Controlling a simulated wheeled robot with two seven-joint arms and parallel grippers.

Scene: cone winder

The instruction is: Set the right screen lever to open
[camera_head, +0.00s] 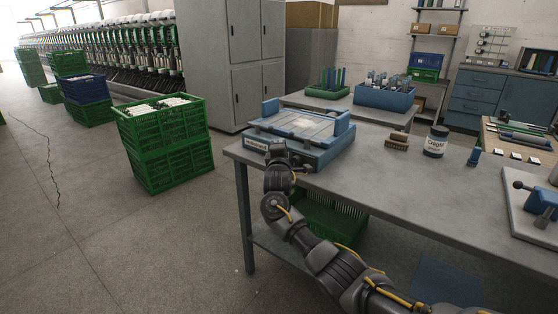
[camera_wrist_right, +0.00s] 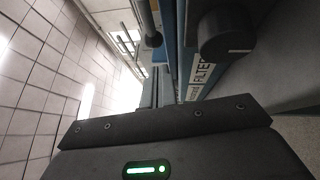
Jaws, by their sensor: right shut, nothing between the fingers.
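A blue-and-grey screen unit (camera_head: 313,155) with a flat plate on top sits at the left end of the workbench. My arm hides part of the front. My left gripper is not in view.
The grey workbench (camera_head: 400,188) holds a brush (camera_head: 397,141), a labelled jar (camera_head: 435,142) and a clamp fixture (camera_head: 543,200) to the right. Stacked green crates (camera_head: 166,142) stand on the floor at left. A green crate (camera_head: 330,220) is under the bench. The bench middle is clear.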

